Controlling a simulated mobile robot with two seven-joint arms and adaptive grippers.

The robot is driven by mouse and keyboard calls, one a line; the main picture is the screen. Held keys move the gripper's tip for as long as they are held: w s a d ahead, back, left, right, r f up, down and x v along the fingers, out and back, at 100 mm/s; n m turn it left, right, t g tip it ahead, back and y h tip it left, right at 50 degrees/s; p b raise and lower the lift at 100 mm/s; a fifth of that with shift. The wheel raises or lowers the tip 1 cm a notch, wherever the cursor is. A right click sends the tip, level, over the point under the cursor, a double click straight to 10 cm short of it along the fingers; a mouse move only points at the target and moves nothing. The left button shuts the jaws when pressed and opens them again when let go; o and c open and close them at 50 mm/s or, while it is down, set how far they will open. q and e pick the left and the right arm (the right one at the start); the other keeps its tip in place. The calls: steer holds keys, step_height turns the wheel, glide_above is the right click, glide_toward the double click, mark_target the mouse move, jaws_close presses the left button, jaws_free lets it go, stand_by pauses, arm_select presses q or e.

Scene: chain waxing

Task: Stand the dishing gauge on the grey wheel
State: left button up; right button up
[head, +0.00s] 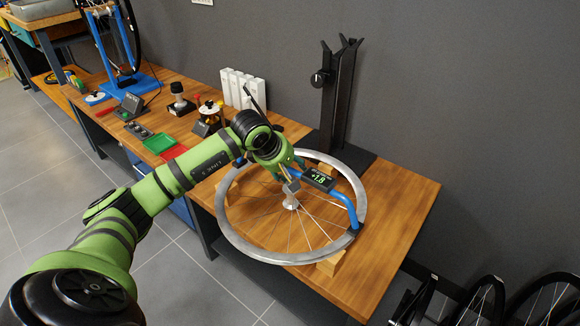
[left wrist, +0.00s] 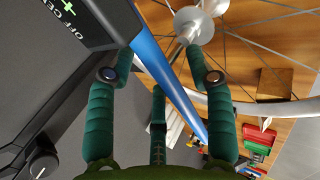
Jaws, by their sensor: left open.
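The grey wheel (head: 233,240) lies flat over wooden blocks on the bench, with its hub (head: 290,203) in the middle. The dishing gauge (head: 345,202) is a blue arched bar with a black display box (head: 318,178) showing green digits. Its right foot meets the rim at the right; its other end is hidden behind my left arm. My left gripper (head: 287,182) is open over the wheel at the gauge. In the left wrist view, the blue bar (left wrist: 170,85) runs between the spread green fingers of the gripper (left wrist: 157,62); firm contact cannot be told. My right gripper is not in view.
A tall black stand (head: 337,110) rises behind the wheel against the wall. Green (head: 159,143) and red trays, small tools and white boxes (head: 238,88) crowd the bench to the left. The bench right of the wheel (head: 405,215) is clear. More wheels stand at lower right.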

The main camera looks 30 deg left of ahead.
arm_select(q)
steer(key=v, duration=1.2)
steer(key=shift+r, duration=0.1)
